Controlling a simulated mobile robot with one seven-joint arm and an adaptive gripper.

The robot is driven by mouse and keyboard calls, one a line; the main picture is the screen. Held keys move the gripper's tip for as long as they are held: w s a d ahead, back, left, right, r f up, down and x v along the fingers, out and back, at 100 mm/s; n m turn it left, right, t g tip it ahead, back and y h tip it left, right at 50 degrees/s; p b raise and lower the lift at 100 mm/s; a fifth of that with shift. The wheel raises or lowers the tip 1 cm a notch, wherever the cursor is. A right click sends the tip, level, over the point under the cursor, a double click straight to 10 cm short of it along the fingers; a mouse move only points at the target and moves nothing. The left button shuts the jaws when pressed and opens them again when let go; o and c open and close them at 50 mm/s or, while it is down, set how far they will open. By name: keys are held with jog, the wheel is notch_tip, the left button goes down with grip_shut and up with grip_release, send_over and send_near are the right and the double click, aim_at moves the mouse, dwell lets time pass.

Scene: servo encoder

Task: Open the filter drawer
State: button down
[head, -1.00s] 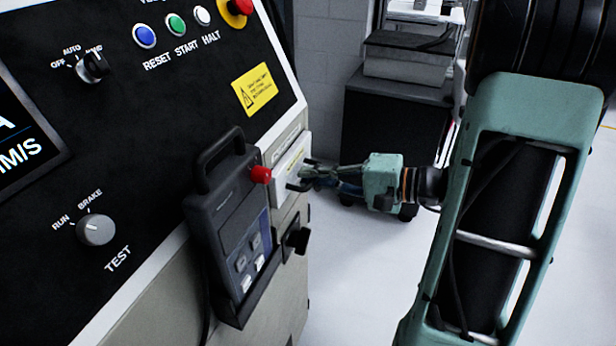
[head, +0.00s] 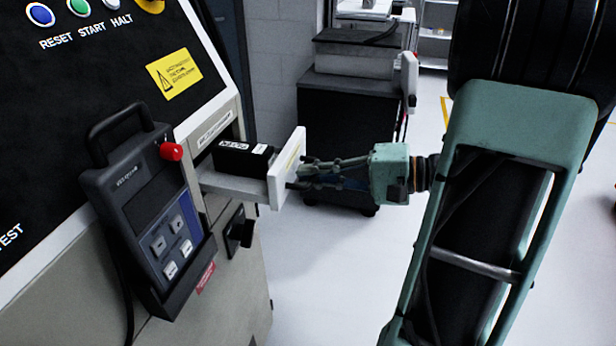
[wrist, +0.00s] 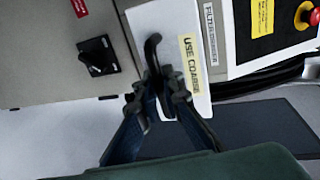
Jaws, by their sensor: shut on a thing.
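The filter drawer (head: 240,183) stands out from the side of the control cabinet, with a black box (head: 243,158) with a white label lying in it. Its white front panel (head: 287,170) faces my gripper (head: 298,174). In the wrist view the front panel (wrist: 165,30) bears a "USE COARSE" label and a dark curved handle (wrist: 153,50). My gripper also shows there (wrist: 158,92), its fingers closed around the handle. The exact contact at the fingertips is partly hidden by the fingers.
A teach pendant (head: 150,200) with a red button hangs on the cabinet, left of the drawer. A black rotary switch (head: 238,231) sits below the drawer. A dark cart (head: 345,125) stands behind. The floor to the right is clear.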

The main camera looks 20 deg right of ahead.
jog(key=shift+s+d, duration=0.25)
jog(key=shift+d, duration=0.1)
jog(key=c, duration=2)
grip_release()
jog(key=shift+c, duration=0.2)
jog(key=v, duration=1.2)
